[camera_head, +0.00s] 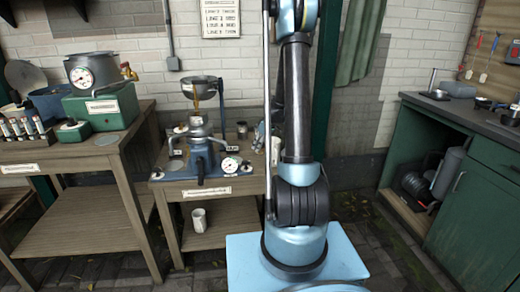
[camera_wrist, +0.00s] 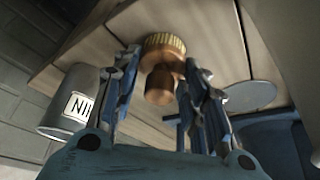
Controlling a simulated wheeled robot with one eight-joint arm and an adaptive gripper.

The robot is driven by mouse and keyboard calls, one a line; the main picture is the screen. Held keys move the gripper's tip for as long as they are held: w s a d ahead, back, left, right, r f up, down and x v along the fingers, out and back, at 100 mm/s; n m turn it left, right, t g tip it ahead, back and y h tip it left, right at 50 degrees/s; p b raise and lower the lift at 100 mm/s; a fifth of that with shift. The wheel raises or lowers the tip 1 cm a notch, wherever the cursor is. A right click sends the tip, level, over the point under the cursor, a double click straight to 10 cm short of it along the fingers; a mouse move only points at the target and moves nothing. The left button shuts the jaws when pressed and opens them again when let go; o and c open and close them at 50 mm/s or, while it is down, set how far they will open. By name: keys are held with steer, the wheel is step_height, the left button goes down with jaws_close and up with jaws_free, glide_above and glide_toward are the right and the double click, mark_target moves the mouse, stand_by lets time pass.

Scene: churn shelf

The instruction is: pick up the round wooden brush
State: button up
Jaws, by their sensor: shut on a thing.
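The round wooden brush (camera_wrist: 160,84) shows in the wrist view, with a brown turned handle and a ring of pale bristles at its upper end in the picture. My gripper (camera_wrist: 163,72) has one blue-grey finger on each side of the brush and is shut on it. The bristle end appears close to the wooden surface (camera_wrist: 100,40); I cannot tell whether they touch. In the head view my arm hides part of the middle bench, and I cannot make out the brush there.
In the wrist view, a grey metal cup (camera_wrist: 75,108) with a label is left of the gripper, and a flat grey disc (camera_wrist: 250,96) is right of it. In the head view, a blue-based machine (camera_head: 201,160) stands on the middle bench (camera_head: 232,187). A white mug (camera_head: 199,220) sits below.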

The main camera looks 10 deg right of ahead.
step_height(320, 180, up, 10)
steer(key=shift+f, duration=0.1)
stand_by(0.4)
